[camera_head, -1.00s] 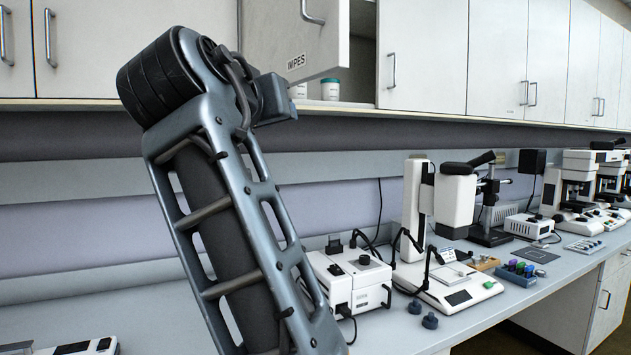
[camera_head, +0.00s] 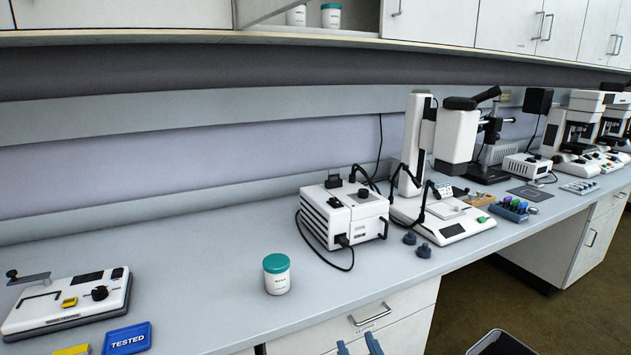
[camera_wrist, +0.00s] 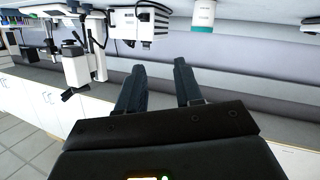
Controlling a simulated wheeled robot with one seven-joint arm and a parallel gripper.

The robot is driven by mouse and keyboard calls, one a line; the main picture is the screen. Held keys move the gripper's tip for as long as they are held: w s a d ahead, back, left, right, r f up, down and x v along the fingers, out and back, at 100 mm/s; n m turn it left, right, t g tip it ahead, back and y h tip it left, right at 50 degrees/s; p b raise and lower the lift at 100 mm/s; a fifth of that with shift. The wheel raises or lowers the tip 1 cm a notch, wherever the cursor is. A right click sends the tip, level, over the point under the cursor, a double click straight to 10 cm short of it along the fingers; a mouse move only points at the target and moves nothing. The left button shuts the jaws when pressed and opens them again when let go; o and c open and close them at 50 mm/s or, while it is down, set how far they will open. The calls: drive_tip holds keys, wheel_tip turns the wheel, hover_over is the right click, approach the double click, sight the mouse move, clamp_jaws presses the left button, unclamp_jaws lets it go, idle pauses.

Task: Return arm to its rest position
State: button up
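My gripper (camera_head: 358,345) shows only as two blue-grey fingertips at the bottom edge of the head view, in front of the bench drawer. In the wrist view my gripper (camera_wrist: 160,75) has its two dark fingers apart with nothing between them. The rest of my arm is out of the head view. The wrist picture looks upside down, with the bench along its top.
A white jar with a green lid (camera_head: 277,274) stands on the bench (camera_head: 200,265). A white power box (camera_head: 343,212) and a microscope (camera_head: 455,135) stand to its right. A white device (camera_head: 68,300) and a blue "TESTED" block (camera_head: 127,338) lie left. A bin (camera_head: 500,343) is below.

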drive_tip(key=s+d+f+m, duration=0.1)
drive_tip(key=s+d+f, duration=0.15)
drive_tip(key=s, duration=0.45)
drive_tip(key=s+d+f, duration=0.2)
drive_tip(key=s+d, duration=0.2)
drive_tip(key=s, duration=0.3)
drive_tip(key=s+d+f+m, duration=0.1)
drive_tip(key=s+d+f, duration=0.2)
drive_tip(key=s, duration=0.4)
drive_tip(key=s+d+r+m, duration=0.1)
drive_tip(key=s+r, duration=0.3)
drive_tip(key=s, duration=0.5)
drive_tip(key=s+d+r+m+h, duration=0.1)
drive_tip(key=s+d+r, duration=0.3)
drive_tip(key=s, duration=0.5)
drive_tip(key=shift+d+h, duration=0.15)
drive_tip(key=shift+h, duration=0.15)
